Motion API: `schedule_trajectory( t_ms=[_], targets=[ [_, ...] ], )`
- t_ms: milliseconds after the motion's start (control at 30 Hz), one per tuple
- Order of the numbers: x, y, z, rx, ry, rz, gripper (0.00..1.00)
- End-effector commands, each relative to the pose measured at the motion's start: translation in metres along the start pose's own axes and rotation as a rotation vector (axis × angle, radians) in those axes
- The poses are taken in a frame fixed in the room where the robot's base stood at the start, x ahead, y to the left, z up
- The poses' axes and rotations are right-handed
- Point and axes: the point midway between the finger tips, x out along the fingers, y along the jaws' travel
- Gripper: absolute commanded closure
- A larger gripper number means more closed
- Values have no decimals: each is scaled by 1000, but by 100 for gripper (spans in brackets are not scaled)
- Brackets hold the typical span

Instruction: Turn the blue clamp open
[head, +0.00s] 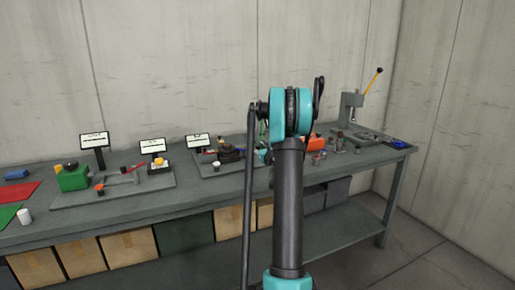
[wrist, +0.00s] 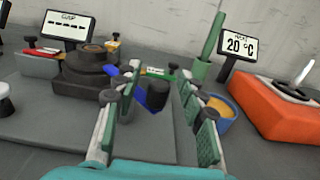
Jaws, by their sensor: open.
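The blue clamp (wrist: 140,97) shows in the wrist view as a blue bar with a dark round knob beside it. It lies near the middle, beyond and between the fingers of my gripper (wrist: 165,95). The fingers have green pads and are spread apart, with nothing visibly held. I cannot tell whether either finger touches the clamp. The left finger covers part of the view around the bar's left end. In the head view my own arm stands in front of this part of the bench, and I cannot make out the clamp there.
A dark stepped round fixture (wrist: 85,70) stands left of the clamp, before a small display (wrist: 66,25). A blue cup (wrist: 222,112) and an orange unit (wrist: 275,105) stand close on the right. The grey bench (head: 120,212) runs along the wall, with a lever press (head: 352,105) at right.

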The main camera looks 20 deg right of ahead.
Motion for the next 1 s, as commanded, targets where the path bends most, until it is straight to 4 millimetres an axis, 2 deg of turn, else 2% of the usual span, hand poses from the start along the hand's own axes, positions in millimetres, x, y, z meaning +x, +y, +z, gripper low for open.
schedule_trajectory(
  t_ms=[100, 433, 767, 1000],
  targets=[
    [0, 0, 0, 0, 0, 0, 59],
    [0, 0, 0, 0, 0, 0, 100],
    [-1, 2, 0, 0, 0, -21, 100],
    [-5, 8, 0, 0, 0, -130, 100]
  ],
)
